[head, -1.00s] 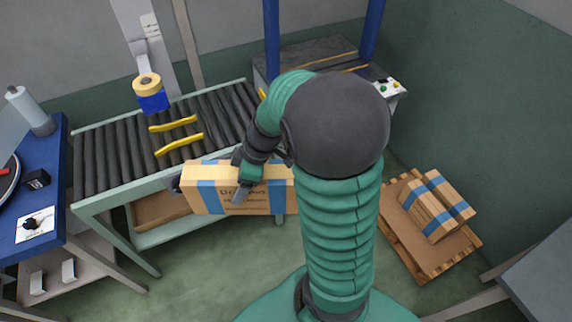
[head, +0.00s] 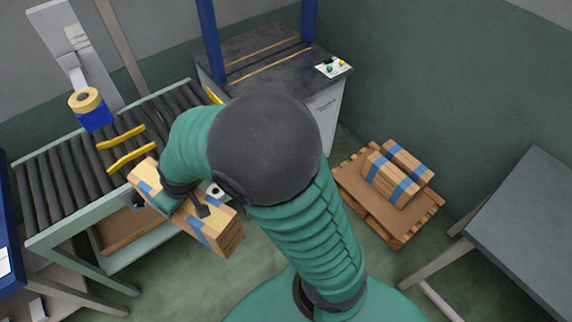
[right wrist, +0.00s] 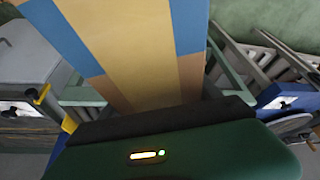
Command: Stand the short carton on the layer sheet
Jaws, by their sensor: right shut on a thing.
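The carton (head: 228,238), tan with blue bands, hangs in the air in front of the conveyor, lying long and slanted in the head view. My right gripper (head: 200,208) is shut on it, and my forearm hides part of it. In the right wrist view the carton (right wrist: 140,50) fills the upper middle, its blue and tan faces extending away from the jaws. The brown layer sheet (head: 389,219) lies on the wooden pallet at the right, well apart from the held carton. My left gripper is not in view.
Two blue-banded cartons (head: 388,180) (head: 409,162) lie side by side on the sheet, leaving bare strips around them. The roller conveyor (head: 60,185) is at left, a dark-topped machine (head: 270,60) with blue posts behind, and a grey table (head: 530,225) at right.

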